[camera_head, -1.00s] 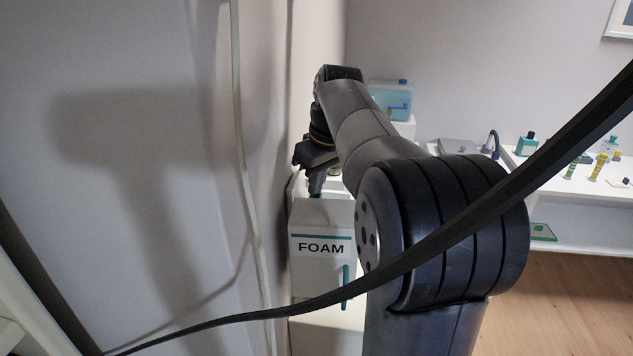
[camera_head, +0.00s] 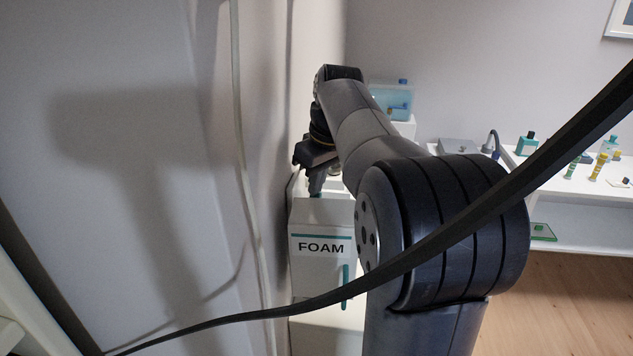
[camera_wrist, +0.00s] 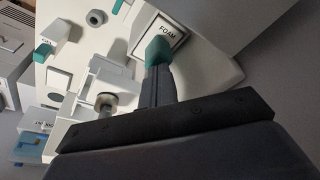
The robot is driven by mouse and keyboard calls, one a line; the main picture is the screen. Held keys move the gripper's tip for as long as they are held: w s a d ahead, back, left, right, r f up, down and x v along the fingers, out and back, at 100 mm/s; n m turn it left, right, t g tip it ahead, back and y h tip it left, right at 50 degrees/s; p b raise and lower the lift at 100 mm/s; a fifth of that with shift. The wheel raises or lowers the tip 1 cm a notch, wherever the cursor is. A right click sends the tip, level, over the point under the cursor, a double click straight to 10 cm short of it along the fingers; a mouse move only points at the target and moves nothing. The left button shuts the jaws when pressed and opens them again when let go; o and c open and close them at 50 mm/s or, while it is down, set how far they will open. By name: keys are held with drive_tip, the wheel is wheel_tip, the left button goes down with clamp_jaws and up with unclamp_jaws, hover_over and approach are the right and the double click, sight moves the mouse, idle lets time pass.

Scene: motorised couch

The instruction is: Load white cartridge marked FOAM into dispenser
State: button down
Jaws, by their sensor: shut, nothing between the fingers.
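The white dispenser (camera_head: 318,270) marked FOAM, with a teal stripe and teal upright bar, stands below my gripper (camera_head: 317,190) in the head view. In the wrist view my gripper (camera_wrist: 157,62) is shut, with its fingers pointing at a white square face marked FOAM (camera_wrist: 172,32) in a dark-edged opening. This appears to be the cartridge's labelled end, seated in the dispenser top. A teal piece (camera_wrist: 159,50) lies at the fingertips and covers part of that face. I cannot tell whether the fingers touch it. The cartridge's body is hidden.
Another white block with a teal end (camera_wrist: 43,51) and white fittings (camera_wrist: 105,100) show in the wrist view. A blue container (camera_head: 393,100) stands behind the arm. A white shelf (camera_head: 575,190) with small bottles is at the right. The wall (camera_head: 150,150) is close on the left.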

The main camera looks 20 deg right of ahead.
idle(0.4)
drive_tip(key=p+v, duration=0.2)
drive_tip(key=w+p+v, duration=0.1)
drive_tip(key=p+v, duration=0.2)
drive_tip(key=shift+a, duration=0.2)
idle(0.5)
